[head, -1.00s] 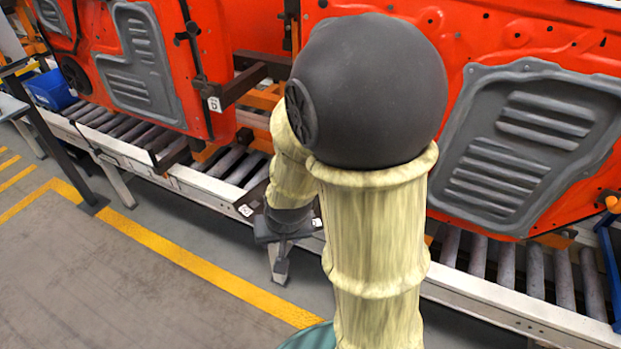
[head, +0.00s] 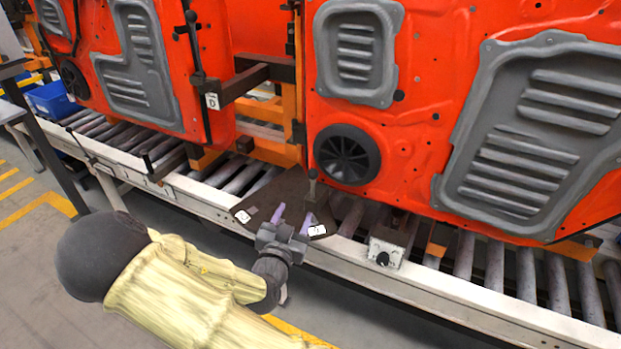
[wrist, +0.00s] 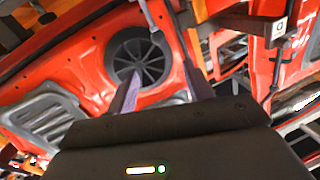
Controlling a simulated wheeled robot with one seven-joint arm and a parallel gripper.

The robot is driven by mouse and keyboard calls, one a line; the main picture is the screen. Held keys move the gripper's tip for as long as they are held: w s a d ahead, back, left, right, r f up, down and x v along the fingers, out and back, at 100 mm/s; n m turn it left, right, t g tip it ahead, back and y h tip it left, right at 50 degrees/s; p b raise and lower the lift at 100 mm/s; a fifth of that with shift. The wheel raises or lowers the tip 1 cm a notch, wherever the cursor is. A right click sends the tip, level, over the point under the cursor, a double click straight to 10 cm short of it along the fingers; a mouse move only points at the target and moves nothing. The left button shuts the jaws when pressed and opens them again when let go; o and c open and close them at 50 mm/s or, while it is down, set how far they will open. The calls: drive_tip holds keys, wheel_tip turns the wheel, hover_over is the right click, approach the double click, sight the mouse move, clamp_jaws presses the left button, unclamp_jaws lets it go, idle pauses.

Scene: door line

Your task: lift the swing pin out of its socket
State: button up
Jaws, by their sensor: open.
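A small upright pin with a round dark knob (head: 312,174) stands at the back of a dark plate (head: 268,197) on the conveyor edge; I take it for the swing pin. Its lower end goes into a small block, and I cannot make out the socket clearly. My gripper (head: 293,214) is open and empty over the front of the plate, in front of the pin and apart from it. In the wrist view its two purple-grey fingers (wrist: 160,88) are spread, pointing toward the red door. I cannot clearly pick out the pin there.
A red door panel (head: 420,130) with a black round grille (head: 347,155) hangs close behind the pin. A brown bracket arm (head: 240,86) with a "D" tag is to the left. A control box with a knob (head: 388,250) sits on the conveyor rail (head: 450,292) to the right.

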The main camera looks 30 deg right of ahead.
sight(312, 177)
drive_tip(key=shift+d+f, duration=0.1)
drive_tip(key=shift+d, duration=0.15)
drive_tip(key=shift+b, duration=0.3)
drive_tip(key=b+x, duration=0.2)
drive_tip(key=x, duration=1.5)
drive_tip(key=shift+w+d, duration=0.1)
drive_tip(key=shift+d, duration=0.15)
drive_tip(key=shift+a, duration=0.1)
